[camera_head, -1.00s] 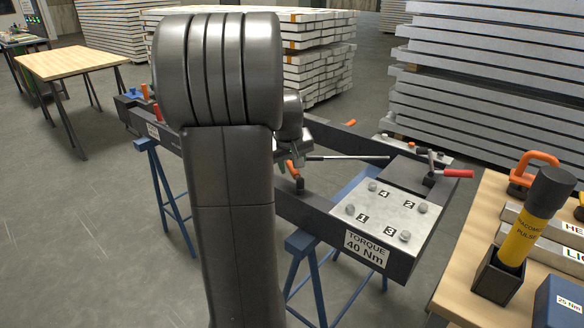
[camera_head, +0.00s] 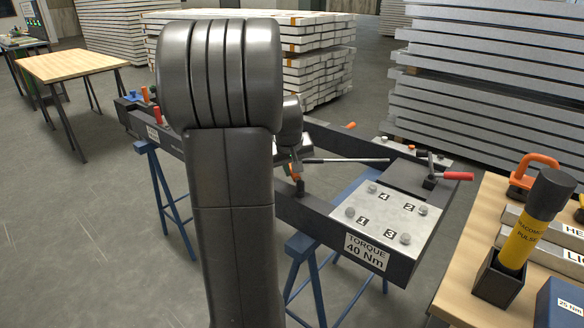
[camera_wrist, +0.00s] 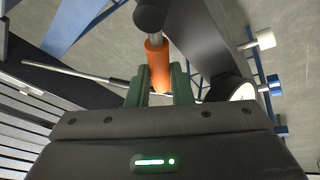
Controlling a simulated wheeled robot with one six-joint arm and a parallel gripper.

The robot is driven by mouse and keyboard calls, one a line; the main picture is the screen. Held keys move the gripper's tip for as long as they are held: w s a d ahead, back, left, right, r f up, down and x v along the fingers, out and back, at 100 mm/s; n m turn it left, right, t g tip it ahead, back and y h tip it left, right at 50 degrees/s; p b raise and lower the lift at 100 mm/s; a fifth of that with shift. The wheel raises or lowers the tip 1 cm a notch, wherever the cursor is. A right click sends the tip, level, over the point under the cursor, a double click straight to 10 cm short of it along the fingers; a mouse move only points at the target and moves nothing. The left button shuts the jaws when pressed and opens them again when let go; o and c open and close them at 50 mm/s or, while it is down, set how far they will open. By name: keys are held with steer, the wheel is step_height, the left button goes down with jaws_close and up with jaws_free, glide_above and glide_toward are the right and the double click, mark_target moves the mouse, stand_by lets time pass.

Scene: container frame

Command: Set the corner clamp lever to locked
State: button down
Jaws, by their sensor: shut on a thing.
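In the wrist view an orange lever handle (camera_wrist: 159,66) on a metal rod sits between the green fingers of my gripper (camera_wrist: 159,88), which is shut on it. A dark round knob or pivot (camera_wrist: 150,16) is at the rod's far end. In the head view the orange handle (camera_head: 295,171) shows just beside my arm, above a dark post (camera_head: 300,187) on the frame's near beam. My arm hides most of the gripper and part of the beam. I cannot read any locked marking on this clamp.
A long metal rod (camera_head: 345,160) runs across the frame's opening. A plate with several numbered bolts (camera_head: 385,212) and a red-handled lever (camera_head: 457,175) are at the right corner. A wooden bench (camera_head: 466,262) with tools stands at the right.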

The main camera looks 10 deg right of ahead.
steer(key=shift+s+d+m+g+h, duration=0.4)
steer(key=shift+d+m, duration=0.45)
steer(key=shift+m, duration=0.9)
steer(key=shift+s+d+m+g+h, duration=0.2)
steer(key=shift+d+m+g+h, duration=0.5)
steer(key=shift+m, duration=1)
steer(key=shift+s+d+m+g+h, duration=0.3)
steer(key=shift+d+m+g, duration=0.5)
steer(key=shift+m, duration=0.95)
steer(key=shift+d, duration=0.15)
steer(key=c, duration=1.3)
jaws_free()
